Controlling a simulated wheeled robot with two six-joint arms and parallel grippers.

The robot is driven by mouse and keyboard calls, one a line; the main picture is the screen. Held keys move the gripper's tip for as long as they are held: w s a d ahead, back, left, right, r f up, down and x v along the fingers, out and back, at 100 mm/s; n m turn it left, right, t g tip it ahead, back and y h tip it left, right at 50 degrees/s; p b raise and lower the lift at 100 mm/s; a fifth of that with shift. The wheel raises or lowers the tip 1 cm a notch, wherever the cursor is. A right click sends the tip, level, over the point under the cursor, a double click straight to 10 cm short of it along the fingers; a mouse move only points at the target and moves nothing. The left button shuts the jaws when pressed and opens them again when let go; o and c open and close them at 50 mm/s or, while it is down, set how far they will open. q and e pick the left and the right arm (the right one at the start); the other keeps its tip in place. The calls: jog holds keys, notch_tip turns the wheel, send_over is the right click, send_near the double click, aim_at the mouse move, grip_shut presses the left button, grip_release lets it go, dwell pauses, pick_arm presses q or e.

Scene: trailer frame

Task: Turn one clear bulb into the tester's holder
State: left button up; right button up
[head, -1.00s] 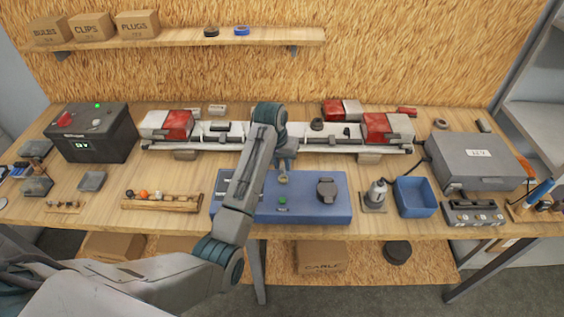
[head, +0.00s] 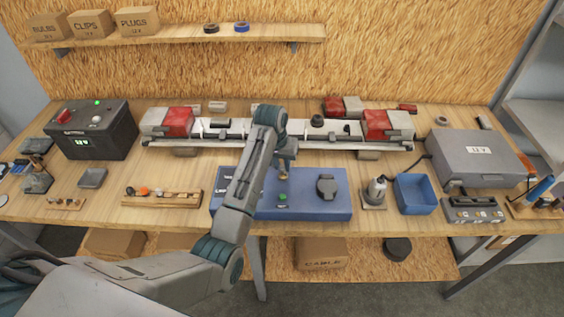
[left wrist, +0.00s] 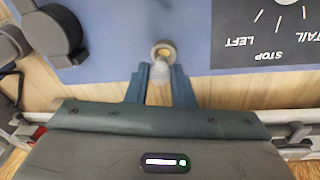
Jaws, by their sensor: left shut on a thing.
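My left gripper (head: 285,165) is just above the blue tester (head: 318,200). In the left wrist view its fingers (left wrist: 160,88) are shut on a pale clear bulb (left wrist: 160,72). The bulb's far end overlaps the brass ring of the holder (left wrist: 164,49). I cannot tell whether it sits inside the ring or just above it. In the head view the holder (head: 283,177) shows just below the fingertips, and the bulb is too small to make out. My right gripper is not in view.
A wooden rack (head: 161,198) with small bulbs is left of the tester. A dark round part (head: 327,187) stands on the tester's right side. A blue bin (head: 415,194) is further right. The white trailer light bar (head: 225,130) lies behind.

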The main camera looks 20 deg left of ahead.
pick_arm(q)
jog(key=shift+f, duration=0.2)
jog(key=shift+f, duration=0.4)
dwell(0.4)
jog(key=shift+f, duration=0.4)
dwell(0.4)
jog(key=m, duration=0.3)
jog(key=shift+m, duration=0.3)
